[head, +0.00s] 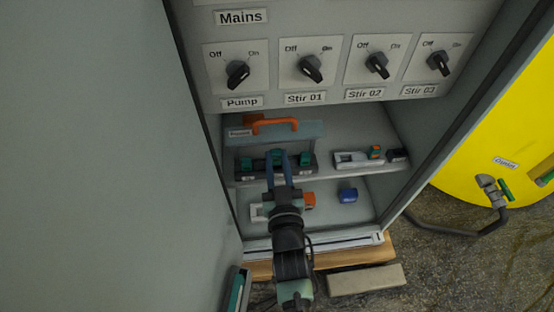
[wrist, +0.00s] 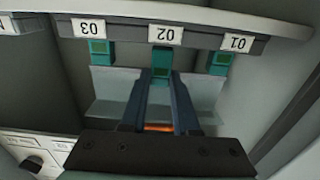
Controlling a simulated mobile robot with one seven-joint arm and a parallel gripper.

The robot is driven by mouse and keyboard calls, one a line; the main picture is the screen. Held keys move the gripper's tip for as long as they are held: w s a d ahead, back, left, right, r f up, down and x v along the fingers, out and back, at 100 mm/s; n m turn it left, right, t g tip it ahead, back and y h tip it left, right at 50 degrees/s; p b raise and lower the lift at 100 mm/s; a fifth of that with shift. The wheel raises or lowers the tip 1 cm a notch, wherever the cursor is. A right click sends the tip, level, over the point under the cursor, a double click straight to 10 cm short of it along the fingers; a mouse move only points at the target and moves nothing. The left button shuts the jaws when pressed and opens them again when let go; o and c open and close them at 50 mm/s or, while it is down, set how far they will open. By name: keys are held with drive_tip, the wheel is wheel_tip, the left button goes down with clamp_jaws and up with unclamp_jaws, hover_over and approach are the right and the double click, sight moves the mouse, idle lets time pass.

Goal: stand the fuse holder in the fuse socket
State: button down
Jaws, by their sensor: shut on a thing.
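The fuse socket strip (head: 262,173) lies on the cabinet's upper shelf. The wrist view shows it upside down (wrist: 205,41), with labels 03, 02 and 01 and a green piece at each. My gripper (head: 278,152) reaches in from the front. In the wrist view its two blue-grey fingers (wrist: 161,78) are shut on the middle green fuse holder (wrist: 160,59), which is lined up with label 02 and meets the strip. I cannot tell how deep it sits. Green holders at 03 (wrist: 100,52) and 01 (wrist: 220,62) flank it, clear of the fingers.
An orange handle (head: 272,122) on a grey-blue panel is behind the strip. A grey device (head: 352,160) and a dark block (head: 397,155) stand right on the shelf. A blue block (head: 348,195) and an orange piece (head: 309,200) are below. Switches (head: 311,69) overhang the shelf.

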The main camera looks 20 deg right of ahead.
drive_tip(key=shift+f+b, duration=0.85)
drive_tip(key=shift+f, duration=0.15)
drive_tip(key=c, duration=0.6)
unclamp_jaws()
drive_tip(key=shift+s, duration=0.1)
drive_tip(key=p+v, duration=0.4)
drive_tip(key=v, duration=0.8)
drive_tip(key=shift+s+a, duration=0.15)
drive_tip(key=shift+s, duration=0.25)
